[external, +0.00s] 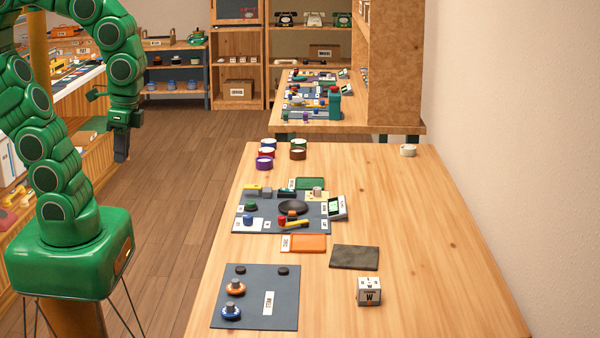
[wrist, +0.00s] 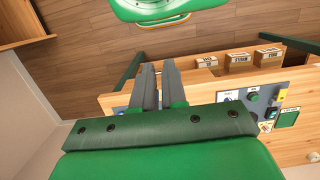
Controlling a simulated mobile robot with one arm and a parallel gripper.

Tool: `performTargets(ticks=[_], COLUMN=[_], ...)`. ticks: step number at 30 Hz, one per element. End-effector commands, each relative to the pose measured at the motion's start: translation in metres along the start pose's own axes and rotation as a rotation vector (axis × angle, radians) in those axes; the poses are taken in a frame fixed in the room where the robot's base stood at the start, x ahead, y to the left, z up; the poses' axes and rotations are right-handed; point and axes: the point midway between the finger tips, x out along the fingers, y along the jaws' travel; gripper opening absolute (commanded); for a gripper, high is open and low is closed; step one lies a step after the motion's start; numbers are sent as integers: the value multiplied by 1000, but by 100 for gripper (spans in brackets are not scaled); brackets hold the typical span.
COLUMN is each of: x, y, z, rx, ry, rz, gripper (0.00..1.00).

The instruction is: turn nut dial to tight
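I cannot tell which dial is the nut dial; no readable label names it. A front grey panel (external: 257,311) carries an orange dial (external: 235,288), a blue dial (external: 231,311) and two small black knobs. A second panel (external: 270,219) further back holds several small dials, a black disc (external: 292,207) and a yellow lever (external: 293,225). My gripper (external: 121,155) hangs at the left, over the floor and well apart from the table. In the wrist view its two grey fingers (wrist: 158,68) lie close together with nothing seen between them; their opening is unclear.
Another cluttered table (external: 375,125) stands behind. Floor (external: 180,190) is clear left of the table.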

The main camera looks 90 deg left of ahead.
Motion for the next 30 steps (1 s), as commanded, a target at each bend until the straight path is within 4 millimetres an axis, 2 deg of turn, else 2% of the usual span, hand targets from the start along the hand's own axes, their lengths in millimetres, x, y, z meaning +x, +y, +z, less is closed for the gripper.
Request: performTargets(ticks=[1,5,8,20,30], x=[0,0,-2,5,24], y=[0,-2,-4,-30,-69], z=[-2,-14,-31,-110,-172], rx=[-8,-58,-128,-450,-730], ry=[-2,-9,-15,-44,-79], rz=[2,17,39,136,216], gripper=[20,40,55,55,55])
